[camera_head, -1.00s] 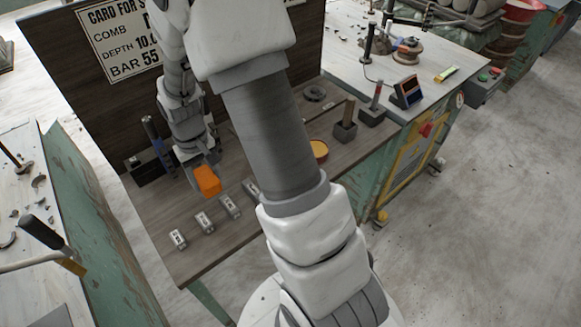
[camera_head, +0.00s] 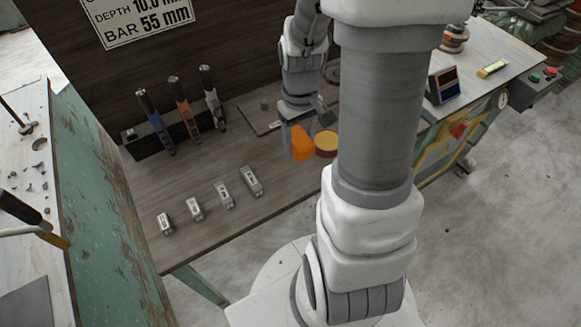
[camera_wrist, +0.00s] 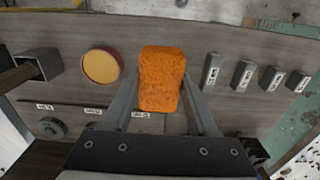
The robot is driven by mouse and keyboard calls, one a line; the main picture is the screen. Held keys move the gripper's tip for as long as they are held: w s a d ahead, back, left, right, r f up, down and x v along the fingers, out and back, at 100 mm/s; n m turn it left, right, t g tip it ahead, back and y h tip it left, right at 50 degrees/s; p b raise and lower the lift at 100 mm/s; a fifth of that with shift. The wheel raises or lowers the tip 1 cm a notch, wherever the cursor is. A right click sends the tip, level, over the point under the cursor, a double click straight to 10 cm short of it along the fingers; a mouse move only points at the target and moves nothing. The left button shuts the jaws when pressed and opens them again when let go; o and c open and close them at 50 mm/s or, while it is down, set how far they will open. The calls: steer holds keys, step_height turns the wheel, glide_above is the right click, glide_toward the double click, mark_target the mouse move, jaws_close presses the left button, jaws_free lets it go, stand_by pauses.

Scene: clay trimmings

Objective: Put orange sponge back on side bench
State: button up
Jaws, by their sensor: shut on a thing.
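The orange sponge (camera_head: 301,145) is held by my gripper (camera_head: 303,124) above the dark wooden workbench (camera_head: 225,248), beside a round dish with an orange-yellow face. In the wrist view the sponge (camera_wrist: 160,85) sits upright between the two fingers of my gripper (camera_wrist: 160,88), which are shut on it. The sponge appears apart from the bench top. Two other benches show: a pale-topped one with green sides (camera_head: 22,150) at the left, and a pale-topped one (camera_head: 500,95) at the right, partly hidden by my arm.
The round dish (camera_head: 327,141) stands right of the sponge. Several labelled grey blocks (camera_head: 223,195) stand in a row along the bench front. Upright tools (camera_head: 184,108) stand in a rack at the back wall. The right bench carries a small dark device (camera_head: 444,85) and a yellow-green item (camera_head: 492,69).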

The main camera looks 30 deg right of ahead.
steer(key=s+d+b, duration=0.1)
steer(key=s+d, duration=0.2)
steer(key=s, duration=0.4)
steer(key=b, duration=0.2)
glide_above(289, 166)
step_height(289, 166, down, 7)
steer(key=shift+f, duration=0.2)
steer(key=shift+f+b, duration=0.3)
steer(key=shift+f, duration=1.65)
steer(key=shift+f, duration=0.2)
steer(key=o, duration=1.3)
steer(key=shift+r, duration=0.1)
